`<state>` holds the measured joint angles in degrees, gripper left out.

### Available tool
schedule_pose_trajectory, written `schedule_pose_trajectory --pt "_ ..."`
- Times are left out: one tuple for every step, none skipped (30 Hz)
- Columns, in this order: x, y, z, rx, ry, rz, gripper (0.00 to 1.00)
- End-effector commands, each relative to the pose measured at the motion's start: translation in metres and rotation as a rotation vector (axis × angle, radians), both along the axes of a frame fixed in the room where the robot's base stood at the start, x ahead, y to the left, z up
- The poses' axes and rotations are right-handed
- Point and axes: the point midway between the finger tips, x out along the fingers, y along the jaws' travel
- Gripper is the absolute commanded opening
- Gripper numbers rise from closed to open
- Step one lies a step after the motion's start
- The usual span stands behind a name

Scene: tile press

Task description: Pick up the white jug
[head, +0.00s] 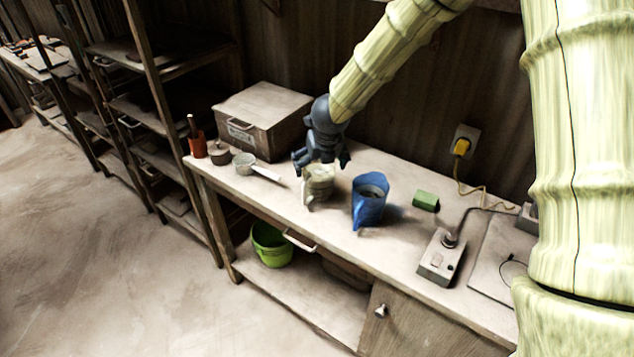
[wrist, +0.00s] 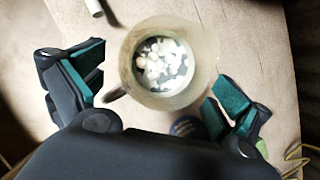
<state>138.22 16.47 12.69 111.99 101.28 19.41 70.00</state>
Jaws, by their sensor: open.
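The white jug (head: 318,184), cream in tone, stands upright on the wooden workbench (head: 285,200), left of a blue jug (head: 369,199). In the wrist view the white jug (wrist: 205,50) shows from above, with several small white pieces in it and its handle at the lower left. My gripper (head: 321,163) is just above and behind the white jug. In the wrist view my gripper (wrist: 156,85) has its teal-padded fingers spread wide, one on each side of the jug's near part, with nothing held between them. I cannot tell whether any finger touches the jug.
A lidded box (head: 262,118) stands behind to the left. A scoop (head: 256,167), a small dark pot (head: 220,153) and an orange holder (head: 197,144) are at the left end. A green block (head: 425,201) and a switch box (head: 441,257) with a cable are to the right.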

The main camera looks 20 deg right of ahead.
Motion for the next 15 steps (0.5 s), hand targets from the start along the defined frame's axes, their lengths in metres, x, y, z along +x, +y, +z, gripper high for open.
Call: schedule_pose_trajectory --pt "0.001 0.0 -0.001 -0.001 0.0 0.0 1.0" --pt "0.001 0.0 -0.002 -0.001 0.001 0.0 1.0" --pt "0.003 -0.001 -0.004 -0.002 0.001 -0.001 1.0" --pt "0.004 -0.001 -0.006 -0.002 0.001 0.0 1.0" --pt "0.005 -0.002 -0.008 -0.002 0.002 0.0 1.0" --pt "0.007 -0.002 -0.011 -0.003 0.002 0.001 1.0" --pt "0.009 -0.003 -0.015 -0.003 0.002 0.001 1.0" --pt "0.011 -0.004 -0.017 -0.003 0.002 0.001 1.0" --pt "0.014 -0.004 -0.021 -0.003 0.001 0.002 1.0" --pt "0.016 -0.004 -0.024 -0.003 0.002 0.002 1.0" --pt "0.017 -0.005 -0.027 -0.004 0.003 0.002 1.0" --pt "0.019 -0.005 -0.033 -0.003 0.002 0.001 1.0" --pt "0.02 -0.005 -0.035 -0.002 0.001 0.0 1.0" --pt "0.021 -0.005 -0.037 -0.003 0.001 0.0 1.0" --pt "0.022 -0.005 -0.041 -0.004 0.001 0.001 1.0"
